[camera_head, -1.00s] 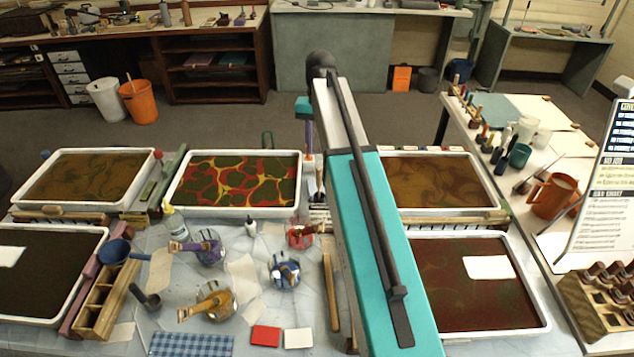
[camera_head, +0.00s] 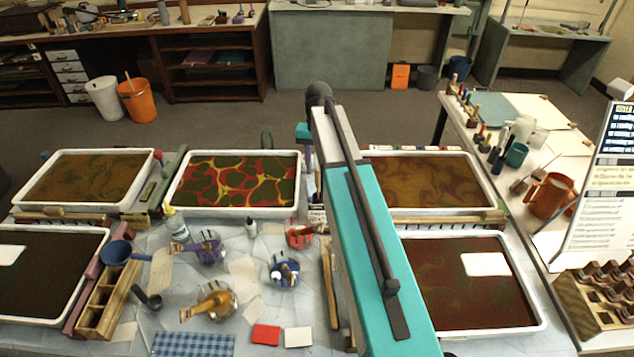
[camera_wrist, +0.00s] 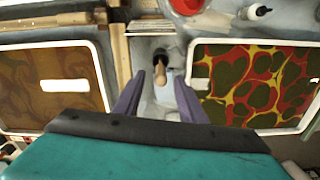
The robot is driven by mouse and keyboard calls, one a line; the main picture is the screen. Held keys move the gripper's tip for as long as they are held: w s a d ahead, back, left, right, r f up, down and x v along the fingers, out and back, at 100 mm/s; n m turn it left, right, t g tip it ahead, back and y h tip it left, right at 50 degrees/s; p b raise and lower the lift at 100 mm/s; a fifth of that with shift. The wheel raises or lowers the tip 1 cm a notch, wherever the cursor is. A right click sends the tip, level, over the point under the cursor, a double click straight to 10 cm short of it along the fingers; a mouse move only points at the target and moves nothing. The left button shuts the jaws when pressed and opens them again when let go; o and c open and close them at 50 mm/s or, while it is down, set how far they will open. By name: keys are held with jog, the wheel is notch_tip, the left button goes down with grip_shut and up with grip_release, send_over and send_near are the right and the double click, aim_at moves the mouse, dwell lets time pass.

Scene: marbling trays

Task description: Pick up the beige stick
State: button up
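A long beige-brown stick (camera_head: 329,290) lies lengthwise on the table in the head view, just left of my arm. A long pale wooden stick (camera_wrist: 122,62) also runs upright along the inner edge of the brown tray in the wrist view; I cannot tell if it is the same one. My gripper (camera_wrist: 160,82) is open in the wrist view, its two purple-grey fingers apart. A short beige handle (camera_wrist: 161,73) with a dark end shows between the fingertips; I see no contact. In the head view my arm hides most of my gripper.
A red, green and yellow marbled tray (camera_head: 172,196) and a brown tray (camera_head: 494,201) flank the gap under my gripper. Jars with brushes, such as the blue one (camera_head: 284,271), stand left of the stick. A dark red tray (camera_head: 541,312) is at the right.

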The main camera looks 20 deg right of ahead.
aim_at(318, 188)
jog(key=shift+f, duration=0.45)
jog(key=shift+f, duration=0.15)
jog(key=shift+a+f+p, duration=0.1)
jog(key=shift+f+p, duration=1.15)
jog(key=shift+f, duration=1.2)
grip_shut()
